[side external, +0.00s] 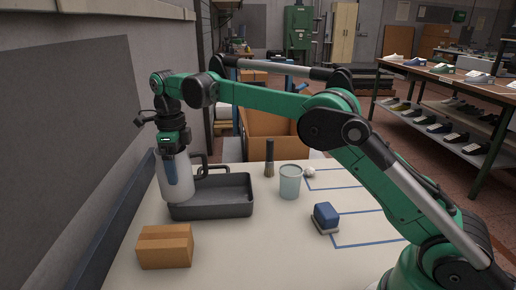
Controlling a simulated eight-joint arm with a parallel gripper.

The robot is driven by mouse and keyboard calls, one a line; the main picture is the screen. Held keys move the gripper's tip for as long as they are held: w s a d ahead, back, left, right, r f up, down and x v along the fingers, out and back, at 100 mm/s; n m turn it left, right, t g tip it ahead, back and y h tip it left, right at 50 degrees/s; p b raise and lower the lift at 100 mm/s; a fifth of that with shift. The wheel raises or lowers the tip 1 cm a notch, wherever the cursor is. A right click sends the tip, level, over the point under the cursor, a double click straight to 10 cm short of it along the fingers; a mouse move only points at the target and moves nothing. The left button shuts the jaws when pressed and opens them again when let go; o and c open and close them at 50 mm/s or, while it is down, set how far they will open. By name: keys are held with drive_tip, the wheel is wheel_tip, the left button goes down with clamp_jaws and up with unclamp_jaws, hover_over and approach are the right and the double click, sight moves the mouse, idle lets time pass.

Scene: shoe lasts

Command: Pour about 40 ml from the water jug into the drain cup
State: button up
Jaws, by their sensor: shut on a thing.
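My gripper (173,155) points down at the left and is shut on a whitish, translucent vessel, which I take for the water jug (183,188). The jug looks roughly upright. A darker bluish patch shows on its upper front; I cannot tell whether it is a finger, a label or water. The water level cannot be read. A pale teal cup, likely the drain cup (290,184), stands upright on the table to the right, well apart from my gripper. Its inside contents cannot be made out.
A dark grey tray (225,208) lies behind or beneath the jug; contact is unclear. A cardboard box (165,246) sits front left. A dark cylinder (269,160) and a small white lump (309,172) stand near the cup. A blue block (326,214) sits front right among blue outlines.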

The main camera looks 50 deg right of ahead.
drive_tip(key=s+d+r+n, duration=0.1)
drive_tip(key=s+d+n, duration=0.3)
drive_tip(key=d, duration=0.6)
drive_tip(key=s+d+n, duration=0.3)
drive_tip(key=d+n, duration=0.1)
drive_tip(key=d, duration=0.5)
drive_tip(key=s+d+r+n, duration=0.1)
drive_tip(key=s+d+n, duration=0.3)
drive_tip(key=d, duration=0.6)
drive_tip(key=s+d+f+n, duration=0.4)
drive_tip(key=f+n, duration=0.1)
drive_tip(key=n, duration=0.8)
drive_tip(key=shift+s+d+f+n, duration=0.15)
drive_tip(key=shift+s+d+n, duration=0.15)
drive_tip(key=shift+w+a, duration=0.1)
drive_tip(key=shift+a, duration=0.05)
